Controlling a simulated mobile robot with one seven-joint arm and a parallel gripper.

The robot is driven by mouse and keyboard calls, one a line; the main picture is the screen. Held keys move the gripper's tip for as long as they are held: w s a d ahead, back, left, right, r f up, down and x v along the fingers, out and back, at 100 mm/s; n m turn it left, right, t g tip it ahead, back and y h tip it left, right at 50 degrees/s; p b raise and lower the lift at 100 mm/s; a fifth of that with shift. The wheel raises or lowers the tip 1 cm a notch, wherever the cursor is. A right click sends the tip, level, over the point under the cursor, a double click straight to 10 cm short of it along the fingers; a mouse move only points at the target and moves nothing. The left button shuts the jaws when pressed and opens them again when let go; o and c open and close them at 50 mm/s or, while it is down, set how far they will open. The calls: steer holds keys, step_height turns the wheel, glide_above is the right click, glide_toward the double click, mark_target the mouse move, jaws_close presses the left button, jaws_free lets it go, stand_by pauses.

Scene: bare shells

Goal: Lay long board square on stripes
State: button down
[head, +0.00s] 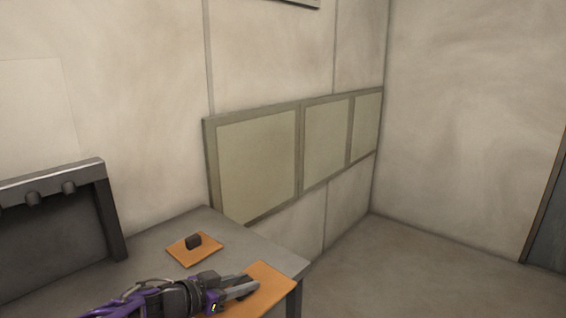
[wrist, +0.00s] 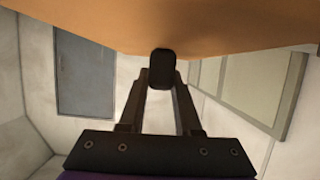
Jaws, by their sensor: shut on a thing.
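An orange board (head: 266,277), the larger of two in the head view, lies under and beyond my gripper (head: 248,287) near the table's right corner; its near end is cut off by the frame. In the wrist view, my gripper (wrist: 162,82) is shut on a dark upright handle (wrist: 161,68) on this board's orange face (wrist: 230,22), which fills the top. I cannot tell whether the board touches the table. A smaller orange board (head: 180,252) with a dark handle (head: 194,241) lies flat on the table behind. No stripes can be made out.
The grey table (head: 138,246) ends at a corner just right of the held board. A dark frame with pegs (head: 52,205) stands at the left. A panelled wall (head: 257,160) rises behind, and open floor (head: 420,265) lies to the right.

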steer(key=w+d+f+m+g+h, duration=0.1)
steer(key=d+f, duration=0.3)
steer(key=d, duration=0.7)
steer(key=w+d+f+m+g, duration=0.1)
steer(key=d+f, duration=0.3)
steer(key=d, duration=0.8)
step_height(320, 180, up, 11)
steer(key=w+n+t+y, duration=0.2)
steer(key=n+t+y, duration=0.2)
steer(key=n+y, duration=0.2)
steer(key=shift+a+n+t, duration=0.15)
steer(key=shift+n+t, duration=0.15)
steer(key=shift+n, duration=0.2)
